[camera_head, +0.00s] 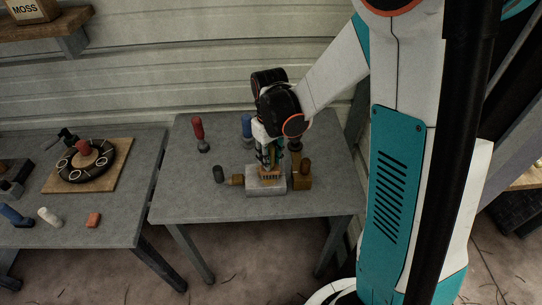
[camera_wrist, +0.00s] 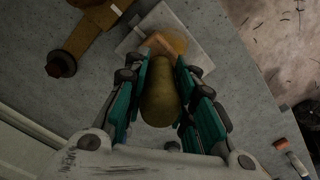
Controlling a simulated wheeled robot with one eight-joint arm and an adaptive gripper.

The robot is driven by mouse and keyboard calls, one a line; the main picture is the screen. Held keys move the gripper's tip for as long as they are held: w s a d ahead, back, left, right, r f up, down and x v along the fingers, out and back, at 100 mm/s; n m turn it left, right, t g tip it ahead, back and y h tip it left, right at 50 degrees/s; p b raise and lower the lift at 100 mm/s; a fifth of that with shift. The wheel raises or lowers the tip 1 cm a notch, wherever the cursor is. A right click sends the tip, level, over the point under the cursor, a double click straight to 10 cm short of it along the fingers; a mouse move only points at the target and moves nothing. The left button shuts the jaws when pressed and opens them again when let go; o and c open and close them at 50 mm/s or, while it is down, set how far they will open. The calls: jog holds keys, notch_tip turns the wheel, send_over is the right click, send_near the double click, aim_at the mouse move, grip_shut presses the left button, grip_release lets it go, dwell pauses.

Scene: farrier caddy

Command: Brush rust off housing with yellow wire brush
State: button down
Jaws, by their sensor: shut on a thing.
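The housing is a pale grey block (camera_head: 266,189) on the middle table; in the wrist view its light top (camera_wrist: 190,32) carries an orange-brown rust patch (camera_wrist: 172,42). My gripper (camera_head: 268,158) is directly above it, pointing down. In the wrist view my gripper (camera_wrist: 161,75) has its teal fingers on both sides of a dull yellow rounded handle, the yellow wire brush (camera_wrist: 160,95), and is shut on it. The brush's lower end is over the rust patch. Its bristles are hidden in the wrist view, and I cannot tell whether they touch the housing.
A red-handled tool (camera_head: 198,130) and a blue-handled tool (camera_head: 247,124) stand behind. The table's front left is clear. Another table (camera_head: 110,215) stands left.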

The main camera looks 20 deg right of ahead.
jog(key=shift+w+a+f, duration=0.1)
jog(key=shift+w+a, duration=0.15)
jog(key=shift+a, duration=0.55)
jog(key=shift+s+d, duration=0.1)
jog(key=shift+d, duration=0.05)
jog(key=shift+a, duration=0.25)
jog(key=shift+w+a, duration=0.25)
jog(key=shift+a, duration=0.2)
jog(key=shift+w+a, duration=0.2)
jog(key=shift+a, duration=0.25)
jog(key=shift+d, duration=0.15)
